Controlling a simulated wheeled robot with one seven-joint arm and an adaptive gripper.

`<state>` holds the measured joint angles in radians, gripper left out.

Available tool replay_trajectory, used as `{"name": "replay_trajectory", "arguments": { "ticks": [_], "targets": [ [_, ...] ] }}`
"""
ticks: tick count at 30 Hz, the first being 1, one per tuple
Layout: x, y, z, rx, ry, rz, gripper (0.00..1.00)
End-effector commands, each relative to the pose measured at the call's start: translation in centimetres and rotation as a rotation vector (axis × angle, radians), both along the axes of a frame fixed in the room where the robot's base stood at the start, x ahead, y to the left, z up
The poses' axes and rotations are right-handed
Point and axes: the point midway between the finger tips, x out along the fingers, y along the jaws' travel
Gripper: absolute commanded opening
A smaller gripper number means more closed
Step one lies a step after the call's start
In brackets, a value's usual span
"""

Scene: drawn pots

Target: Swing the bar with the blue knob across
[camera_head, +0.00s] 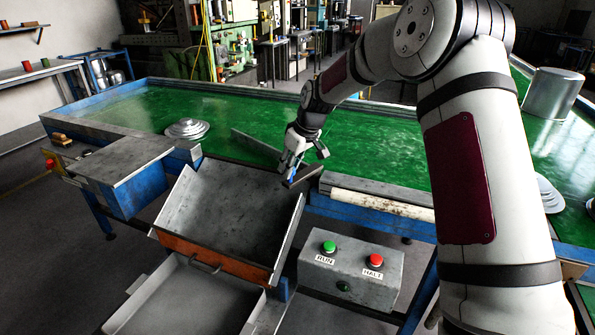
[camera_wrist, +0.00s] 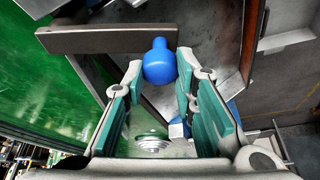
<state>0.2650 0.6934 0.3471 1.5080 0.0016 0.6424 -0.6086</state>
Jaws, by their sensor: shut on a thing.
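The blue knob (camera_wrist: 160,62) sits between the fingertips of my gripper (camera_wrist: 161,72) in the wrist view, with a fingertip close against each side. My gripper (camera_head: 292,168) is shut on it. The grey flat bar (camera_wrist: 100,40) runs leftward from the knob across the top of the wrist view, partly over the green belt. In the head view a short length of dark bar (camera_head: 304,177) shows beside my gripper at the belt's near edge; a little blue shows under the fingers. The knob is mostly hidden there.
A steel chute (camera_head: 230,215) stands left of my gripper, with a grey tray (camera_head: 185,300) below. A control box (camera_head: 350,275) with green and red buttons is in front. A stack of metal discs (camera_head: 187,129) lies on the green belt (camera_head: 370,150). A dark plate (camera_head: 255,142) stands on the belt.

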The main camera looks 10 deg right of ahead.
Motion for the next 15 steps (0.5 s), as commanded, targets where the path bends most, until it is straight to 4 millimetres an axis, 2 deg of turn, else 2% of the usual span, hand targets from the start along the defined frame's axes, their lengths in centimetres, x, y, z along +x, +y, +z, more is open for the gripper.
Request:
{"name": "replay_trajectory", "arguments": {
  "ticks": [6,15],
  "targets": [
    [2.0,1.3,-0.3,-0.001,-0.003,-0.163,0.0],
    [3.7,1.9,-0.2,0.0,-0.002,-0.324,0.0]
  ]
}}
